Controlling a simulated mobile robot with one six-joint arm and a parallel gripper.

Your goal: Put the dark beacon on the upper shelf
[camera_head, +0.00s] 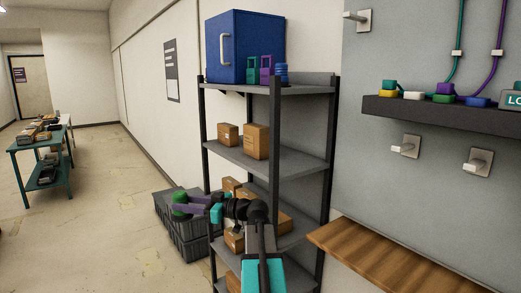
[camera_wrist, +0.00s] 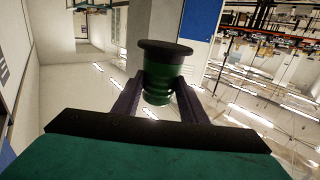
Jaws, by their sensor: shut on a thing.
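My gripper (camera_head: 189,205) is shut on a dark green ribbed cylinder with a wide black disc at one end. This is likely the dark beacon (camera_wrist: 163,68). In the wrist view the purple fingers hold it from both sides. In the head view the beacon (camera_head: 179,203) is at the left end of my arm, in front of the rack's lower left and the grey crates. The rack's top shelf (camera_head: 305,88) bears a blue cabinet (camera_head: 243,47), a green and a purple padlock-like thing (camera_head: 259,69), and a blue stacked cylinder (camera_head: 281,74).
The rack's middle shelf (camera_head: 300,160) bears two cardboard boxes (camera_head: 248,140). Grey crates (camera_head: 172,218) stand beside the rack. A dark wall shelf (camera_head: 430,110) with small coloured things is at the right, above a wooden ledge (camera_head: 390,262). Floor at the left is open.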

